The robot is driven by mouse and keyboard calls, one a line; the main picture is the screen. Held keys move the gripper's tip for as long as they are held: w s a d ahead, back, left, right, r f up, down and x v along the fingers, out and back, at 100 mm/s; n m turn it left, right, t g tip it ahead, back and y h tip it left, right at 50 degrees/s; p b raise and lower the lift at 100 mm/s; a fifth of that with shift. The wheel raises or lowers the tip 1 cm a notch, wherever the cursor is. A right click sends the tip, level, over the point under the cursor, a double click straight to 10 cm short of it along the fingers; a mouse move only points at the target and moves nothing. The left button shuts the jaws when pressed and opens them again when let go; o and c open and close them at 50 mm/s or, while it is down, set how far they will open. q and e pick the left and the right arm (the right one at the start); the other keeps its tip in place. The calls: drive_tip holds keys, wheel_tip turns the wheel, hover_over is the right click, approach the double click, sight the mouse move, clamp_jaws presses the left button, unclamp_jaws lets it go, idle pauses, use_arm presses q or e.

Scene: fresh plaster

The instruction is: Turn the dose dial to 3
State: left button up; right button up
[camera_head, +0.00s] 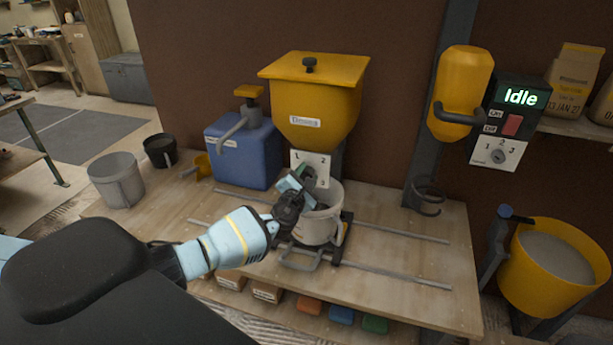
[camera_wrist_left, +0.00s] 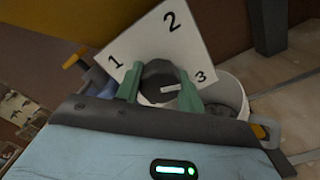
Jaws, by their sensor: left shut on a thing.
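The dose dial's white plate (camera_head: 311,163), marked 1, 2 and 3, is on the front of the yellow hopper (camera_head: 312,95). In the left wrist view the plate (camera_wrist_left: 150,40) is tilted and its numbers are readable. My left gripper (camera_head: 297,185) is shut on the dark round dial (camera_wrist_left: 158,76), with a green finger on either side. A white mark on the dial lies toward its right side, on the side of the 3. In the head view my gripper largely hides the dial. My right gripper is not in view.
A white bucket (camera_head: 318,222) stands under the hopper, close to my left gripper. A blue container (camera_head: 243,150) stands to the left. At right, a control box (camera_head: 505,120) reads "Idle" and has its own 1-2-3 knob. A yellow tub (camera_head: 556,262) stands below it.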

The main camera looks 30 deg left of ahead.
use_arm(q)
drive_tip(key=m, duration=0.4)
drive_tip(key=shift+m, duration=0.4)
idle(0.4)
drive_tip(key=o, duration=1)
drive_tip(key=v, duration=0.7)
drive_tip(key=shift+s, duration=0.4)
drive_tip(key=shift+d, duration=0.1)
